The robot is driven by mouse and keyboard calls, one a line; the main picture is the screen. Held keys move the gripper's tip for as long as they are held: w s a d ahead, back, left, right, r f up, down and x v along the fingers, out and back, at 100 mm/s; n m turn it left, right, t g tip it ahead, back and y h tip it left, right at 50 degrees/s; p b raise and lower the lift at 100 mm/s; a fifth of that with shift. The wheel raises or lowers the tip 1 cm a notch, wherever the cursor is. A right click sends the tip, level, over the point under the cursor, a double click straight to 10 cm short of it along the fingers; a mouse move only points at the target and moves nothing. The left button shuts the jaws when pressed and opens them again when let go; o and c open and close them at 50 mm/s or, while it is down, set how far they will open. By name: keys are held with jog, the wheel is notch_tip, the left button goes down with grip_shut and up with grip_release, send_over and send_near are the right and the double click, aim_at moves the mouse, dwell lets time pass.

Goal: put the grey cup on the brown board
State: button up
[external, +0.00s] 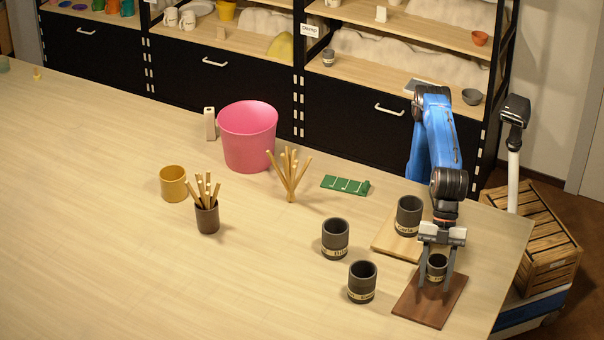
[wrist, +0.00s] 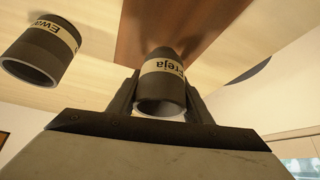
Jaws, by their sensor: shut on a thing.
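A small dark grey cup (external: 437,262) with a pale name band is between the fingers of my gripper (external: 436,285), which is shut on it. In the wrist view the cup (wrist: 162,72) is upright between both fingers, its band reading "Freja". The dark brown board (external: 425,306) lies near the table's right front edge, directly below the cup. It also shows behind the cup in the wrist view (wrist: 205,18). I cannot tell whether the cup's base touches the board.
A larger dark cup (external: 409,217) stands on a light wooden board (external: 386,240) just behind. Two more dark cups (external: 335,239) (external: 362,282) stand to the left. The left front table is clear.

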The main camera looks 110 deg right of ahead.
aim_at(439, 256)
jog(key=shift+f, duration=2.1)
jog(key=shift+f, duration=0.1)
jog(key=o, duration=1.2)
jog(key=shift+c, duration=0.2)
jog(key=v, duration=1.2)
